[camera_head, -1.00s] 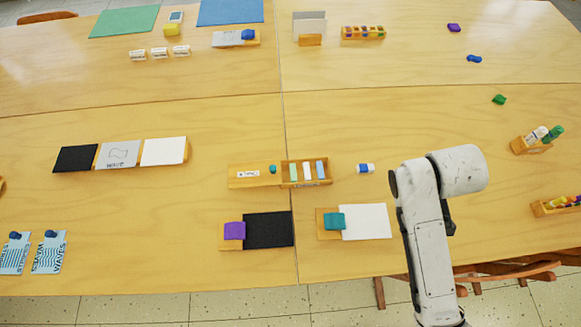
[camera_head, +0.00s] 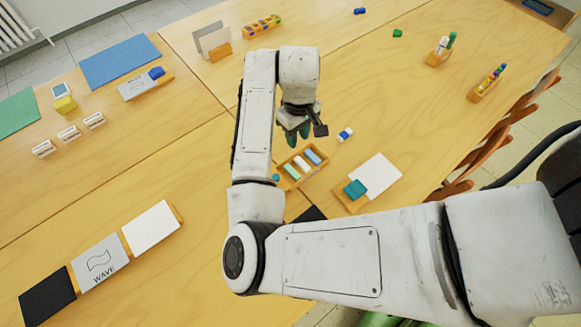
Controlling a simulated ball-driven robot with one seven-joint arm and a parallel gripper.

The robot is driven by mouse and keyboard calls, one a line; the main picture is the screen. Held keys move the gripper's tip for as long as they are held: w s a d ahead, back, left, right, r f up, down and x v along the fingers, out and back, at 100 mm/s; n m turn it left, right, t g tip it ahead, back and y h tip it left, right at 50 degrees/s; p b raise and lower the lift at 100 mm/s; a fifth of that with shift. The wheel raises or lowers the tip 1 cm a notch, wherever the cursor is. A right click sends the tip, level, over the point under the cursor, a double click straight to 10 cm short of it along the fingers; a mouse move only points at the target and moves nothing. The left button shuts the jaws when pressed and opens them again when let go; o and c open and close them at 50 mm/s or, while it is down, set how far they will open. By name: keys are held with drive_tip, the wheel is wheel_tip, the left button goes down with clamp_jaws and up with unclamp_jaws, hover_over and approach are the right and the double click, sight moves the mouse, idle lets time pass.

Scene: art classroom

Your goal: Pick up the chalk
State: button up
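A small wooden tray (camera_head: 283,183) holds short sticks that look like chalk: a green one (camera_head: 291,172), a white one (camera_head: 302,164) and a blue one (camera_head: 313,156). The tray's left part is hidden behind my arm. My gripper (camera_head: 297,132) is above the table, just beyond the tray in the picture, with its dark green fingertips pointing down. I see nothing held in it. The gap between the fingers is too small and shaded to tell if they are open.
A blue-and-white eraser (camera_head: 345,134) lies right of the tray. A white card (camera_head: 380,174) with a teal block (camera_head: 355,189) lies nearer. A black card (camera_head: 310,214) is mostly hidden by my arm.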

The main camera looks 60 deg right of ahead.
hover_over(298, 159)
drive_tip(key=f, duration=0.4)
drive_tip(key=shift+w+a+f, duration=0.15)
drive_tip(key=shift+a+f, duration=0.05)
drive_tip(key=shift+f, duration=0.1)
drive_tip(key=shift+d+f+p, duration=0.15)
drive_tip(key=shift+f+p, duration=0.05)
drive_tip(key=shift+f, duration=1.25)
drive_tip(key=shift+d+f+p, duration=0.1)
drive_tip(key=shift+f+p, duration=0.05)
drive_tip(key=shift+f, duration=1.3)
drive_tip(key=shift+c, duration=0.3)
clamp_jaws()
